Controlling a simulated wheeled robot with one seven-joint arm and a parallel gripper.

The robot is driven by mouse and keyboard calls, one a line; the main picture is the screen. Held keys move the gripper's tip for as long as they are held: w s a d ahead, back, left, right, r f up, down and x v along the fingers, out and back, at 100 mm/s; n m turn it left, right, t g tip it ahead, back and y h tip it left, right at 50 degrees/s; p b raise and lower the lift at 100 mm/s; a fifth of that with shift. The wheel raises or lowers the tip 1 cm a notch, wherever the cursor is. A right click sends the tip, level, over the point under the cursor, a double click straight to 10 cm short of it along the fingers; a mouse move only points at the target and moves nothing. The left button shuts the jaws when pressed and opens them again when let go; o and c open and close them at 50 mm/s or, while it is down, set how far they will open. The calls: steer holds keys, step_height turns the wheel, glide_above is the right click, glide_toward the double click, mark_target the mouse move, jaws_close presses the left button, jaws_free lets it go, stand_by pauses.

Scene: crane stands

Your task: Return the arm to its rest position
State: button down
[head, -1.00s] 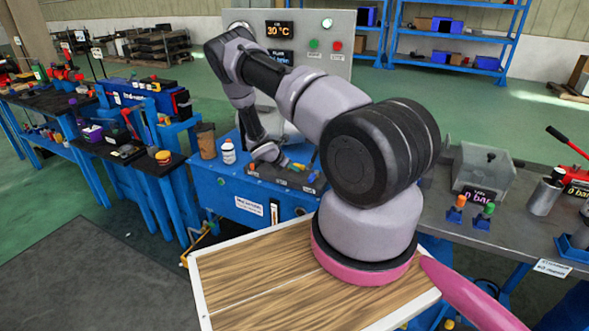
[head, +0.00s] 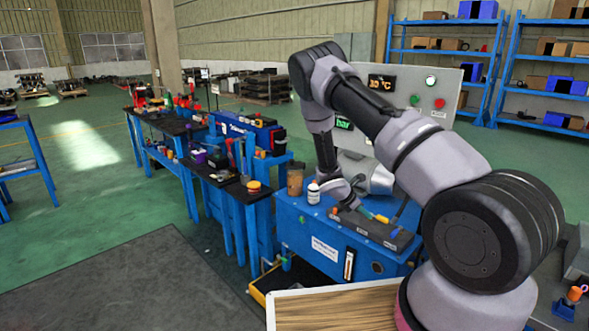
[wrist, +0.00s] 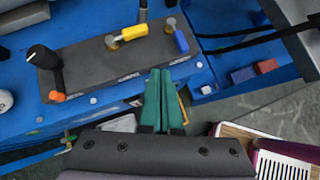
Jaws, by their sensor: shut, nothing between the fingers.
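My gripper (wrist: 164,100) shows in the wrist view with its two green fingers together and nothing between them. Its fingertips are in front of the near edge of a dark grey block (wrist: 85,62) on the blue bench. In the head view my arm rises from the lower right, bends at the elbow and comes down over the bench.
A control panel (head: 425,95) reading a temperature stands behind my arm. Other work tables (head: 240,187) stand to the left. The floor at front left is clear.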

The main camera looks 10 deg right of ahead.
steer(key=s+a+r+m+y, duration=0.1)
steer(key=s+r+m+y, duration=0.3)
steer(key=r, duration=0.7)
steer(key=s+a+r+m+h, duration=0.1)
steer(key=s+r+m, duration=0.1)
steer(key=r+m, duration=0.6)
steer(key=s+a+r+m+y, duration=0.1)
steer(key=s+r+m+y, duration=0.15)
steer(key=r, duration=1.05)
steer(key=s+a+r+m+t+y, duration=0.2)
steer(key=s+a+r+m, duration=0.2)
steer(key=s+r, duration=0.5)
steer(key=s+a+r+m+t+y, duration=0.2)
steer(key=s+a+r+m, duration=0.3)
steer(key=s, duration=0.9)
step_height(320, 180, up, 4)
steer(key=shift+s+a+f+m+t+y, duration=0.2)
steer(key=shift+m+t+y, duration=0.2)
steer(key=shift+m+y, duration=0.2)
